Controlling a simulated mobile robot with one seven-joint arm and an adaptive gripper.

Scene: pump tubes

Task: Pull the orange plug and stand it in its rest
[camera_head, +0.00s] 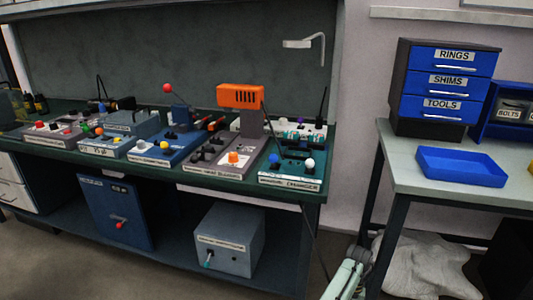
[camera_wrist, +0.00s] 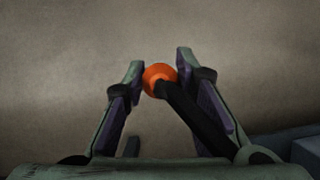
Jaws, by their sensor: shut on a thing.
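My gripper (camera_wrist: 160,66) shows in the wrist view with its two fingers closed on either side of an orange plug (camera_wrist: 160,76). A thick black lead (camera_wrist: 198,114) runs from the plug back toward the lower right. The background behind it is plain beige-brown, with no rest in that view. In the head view, my gripper cannot be made out; part of my arm is at the bottom. An orange piece (camera_head: 234,158) sits on a grey panel on the bench; I cannot tell whether it is the rest.
The green bench (camera_head: 85,158) carries several control panels and an orange-headed post (camera_head: 241,96). A thin dark cable (camera_head: 308,225) hangs past the bench's right end. The right-hand table (camera_head: 395,160) holds a blue tray (camera_head: 460,166) and a drawer unit (camera_head: 447,82).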

